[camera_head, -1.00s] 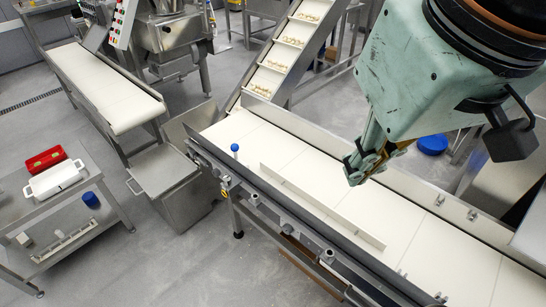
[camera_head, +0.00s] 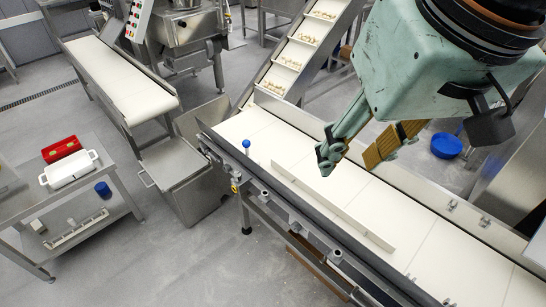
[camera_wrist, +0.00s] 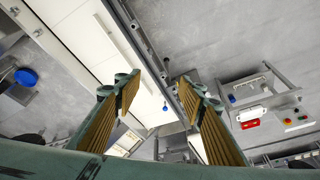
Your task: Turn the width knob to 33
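In the wrist view a small blue ball (camera_wrist: 165,107) shows beyond the fingertips. My gripper (camera_head: 348,162) is open and empty above the belt, to the right of the blue knob and apart from it. Its two ribbed fingers are spread in the wrist view (camera_wrist: 160,88).
An inclined conveyor (camera_head: 300,50) carrying pasta rises behind the belt. Metal side rails (camera_head: 480,217) border the belt. At left a steel table (camera_head: 115,180) holds a white dish (camera_head: 70,168) and red tray (camera_head: 61,149). Grey floor lies between.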

